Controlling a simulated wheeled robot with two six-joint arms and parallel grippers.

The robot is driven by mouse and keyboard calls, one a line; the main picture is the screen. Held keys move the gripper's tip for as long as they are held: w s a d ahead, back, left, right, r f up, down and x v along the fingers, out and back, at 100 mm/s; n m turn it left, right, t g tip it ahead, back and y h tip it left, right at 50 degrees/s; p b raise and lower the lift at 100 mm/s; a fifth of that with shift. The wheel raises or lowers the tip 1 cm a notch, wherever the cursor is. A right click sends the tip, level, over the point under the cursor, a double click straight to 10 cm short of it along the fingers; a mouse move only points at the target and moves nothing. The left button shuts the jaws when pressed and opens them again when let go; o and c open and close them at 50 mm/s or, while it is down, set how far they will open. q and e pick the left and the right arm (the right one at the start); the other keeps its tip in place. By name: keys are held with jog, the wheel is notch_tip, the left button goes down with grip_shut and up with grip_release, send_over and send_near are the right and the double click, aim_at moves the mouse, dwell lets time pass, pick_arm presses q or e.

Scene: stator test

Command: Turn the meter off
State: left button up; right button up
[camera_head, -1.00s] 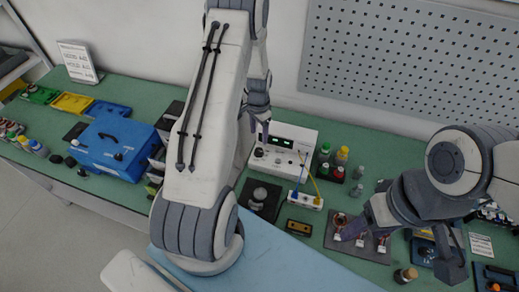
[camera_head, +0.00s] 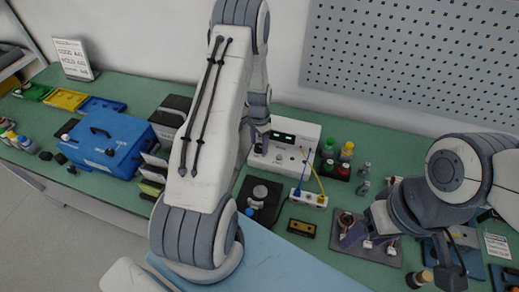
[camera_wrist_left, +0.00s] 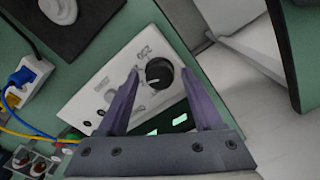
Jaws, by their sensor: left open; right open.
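The meter is a white box (camera_head: 296,143) with a lit green display at the back of the bench, partly hidden by my left arm. In the left wrist view its white face (camera_wrist_left: 110,72) shows a black round knob (camera_wrist_left: 159,73) with printed marks around it. My left gripper (camera_wrist_left: 163,75) is open, its two fingers on either side of the knob; I cannot tell whether they touch it. In the head view my left gripper (camera_head: 258,145) is at the meter's left end. My right gripper (camera_head: 405,262) is over the right side of the bench, its fingers partly unclear.
A white socket block (camera_head: 308,198) with blue and yellow leads is in front of the meter. Bottles (camera_head: 346,152) stand right of it. A dark plate with copper parts (camera_head: 352,240) lies near my right gripper. A blue box (camera_head: 105,142) is at left.

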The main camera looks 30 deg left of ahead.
aim_at(259, 146)
pick_arm(q)
jog(key=c, duration=1)
jog(key=n, duration=0.6)
jog(key=shift+n, duration=0.4)
jog(key=n, duration=0.6)
jog(key=shift+n, duration=0.3)
jog(key=o, duration=1)
notch_tip(259, 146, up, 6)
jog(key=p, duration=0.4)
jog(key=shift+r, duration=0.15)
